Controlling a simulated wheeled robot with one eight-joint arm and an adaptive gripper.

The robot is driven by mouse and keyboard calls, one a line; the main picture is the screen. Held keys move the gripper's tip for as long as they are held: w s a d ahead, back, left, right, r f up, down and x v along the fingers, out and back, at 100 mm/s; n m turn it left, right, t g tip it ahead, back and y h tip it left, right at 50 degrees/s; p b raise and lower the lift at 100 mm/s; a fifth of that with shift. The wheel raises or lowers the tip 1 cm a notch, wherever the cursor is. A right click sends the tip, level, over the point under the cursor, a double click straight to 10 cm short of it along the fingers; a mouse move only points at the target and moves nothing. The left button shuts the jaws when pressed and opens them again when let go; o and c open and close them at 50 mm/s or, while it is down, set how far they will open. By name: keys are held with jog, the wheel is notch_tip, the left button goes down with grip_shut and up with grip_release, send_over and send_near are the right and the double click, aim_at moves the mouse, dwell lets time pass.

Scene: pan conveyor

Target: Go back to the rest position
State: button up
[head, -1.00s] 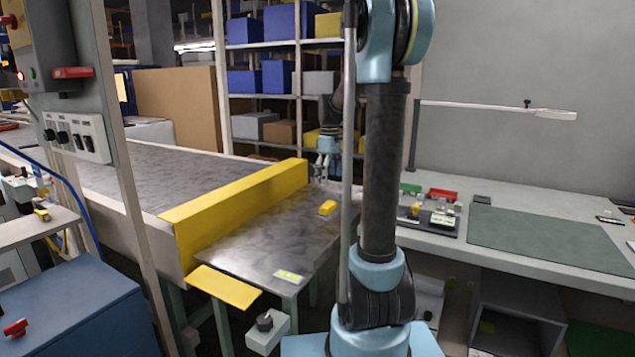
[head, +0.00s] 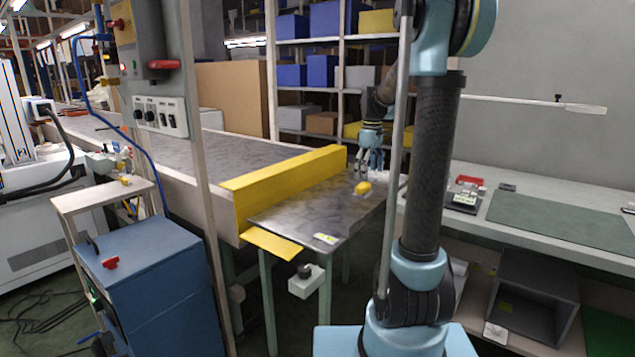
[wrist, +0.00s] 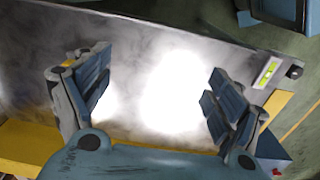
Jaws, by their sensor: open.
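My gripper (head: 370,163) hangs above the far end of the metal plate beside the conveyor in the head view. In the wrist view my gripper (wrist: 160,95) has its two blue-grey fingers spread wide, with nothing between them but the plate (wrist: 140,38) and its bright glare. A small yellow object (head: 363,187) lies on the metal plate (head: 310,215) near the gripper in the head view.
A yellow guard (head: 290,185) runs between the plate and the conveyor belt (head: 240,150). A workbench with a green mat (head: 560,218) stands at the right. A blue cabinet (head: 150,290) and a post (head: 205,150) stand at the left. Shelves are behind.

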jog(key=s+d+f+m+t, duration=0.1)
jog(key=s+m, duration=0.2)
jog(key=s, duration=0.7)
jog(key=s+f+m, duration=0.2)
jog(key=s, duration=0.7)
jog(key=s+f+m+t, duration=0.1)
jog(key=s+f+m, duration=0.4)
jog(key=s+f, duration=0.6)
jog(key=s, duration=0.3)
jog(key=shift+s, duration=0.15)
jog(key=shift+w+f, duration=0.15)
jog(key=shift+w, duration=0.3)
